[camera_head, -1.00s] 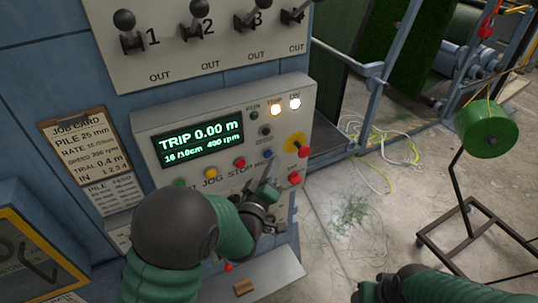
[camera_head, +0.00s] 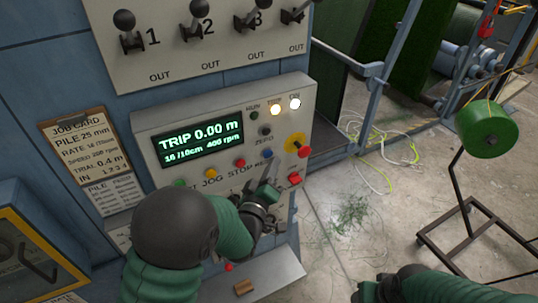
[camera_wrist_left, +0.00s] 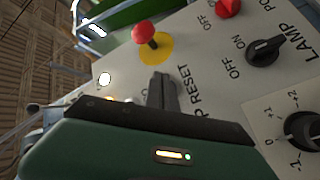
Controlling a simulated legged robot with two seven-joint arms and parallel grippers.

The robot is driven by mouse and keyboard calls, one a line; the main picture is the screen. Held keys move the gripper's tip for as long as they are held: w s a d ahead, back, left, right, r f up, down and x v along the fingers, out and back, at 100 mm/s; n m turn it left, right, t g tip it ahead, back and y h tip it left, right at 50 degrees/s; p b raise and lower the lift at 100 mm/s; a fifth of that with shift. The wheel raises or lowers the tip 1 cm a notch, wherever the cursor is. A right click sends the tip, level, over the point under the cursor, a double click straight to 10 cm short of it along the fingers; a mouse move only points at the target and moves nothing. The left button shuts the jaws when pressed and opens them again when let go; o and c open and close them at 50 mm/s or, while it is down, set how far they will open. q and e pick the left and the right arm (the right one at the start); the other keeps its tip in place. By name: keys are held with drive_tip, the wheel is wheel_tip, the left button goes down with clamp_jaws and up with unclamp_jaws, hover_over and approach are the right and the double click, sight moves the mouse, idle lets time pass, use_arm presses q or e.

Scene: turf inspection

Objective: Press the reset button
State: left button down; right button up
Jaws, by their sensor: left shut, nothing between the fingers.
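The blue button (camera_head: 267,153) sits on the sloped grey control panel (camera_head: 215,120), right of the red stop button (camera_head: 239,163). My left gripper (camera_head: 270,168) is shut and empty, its tips just below the blue button in the head view; contact cannot be told. In the left wrist view the shut fingers (camera_wrist_left: 162,88) point at the panel beside the RESET label (camera_wrist_left: 201,98), and the button itself is hidden. My right arm's dark end (camera_head: 390,286) shows at the bottom right; its fingers are not clear.
A red-knobbed lever on a yellow disc (camera_head: 294,142) stands close right of my left gripper. A red switch (camera_head: 295,178) is lower right. The display (camera_head: 200,143) reads TRIP 0.00 m. Lamps glow at the panel's top right.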

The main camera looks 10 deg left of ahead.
use_arm(q)
drive_tip(key=shift+w+a, duration=0.1)
drive_tip(key=shift+w+a+b, duration=0.2)
drive_tip(key=shift+b, duration=0.1)
drive_tip(key=shift+w+a+r+b, duration=0.1)
drive_tip(key=shift+w+a+b, duration=0.2)
drive_tip(key=shift+w, duration=0.1)
idle(1.0)
drive_tip(key=shift+s+d+b, duration=0.35)
drive_tip(key=shift+s+d, duration=0.1)
drive_tip(key=shift+s, duration=0.3)
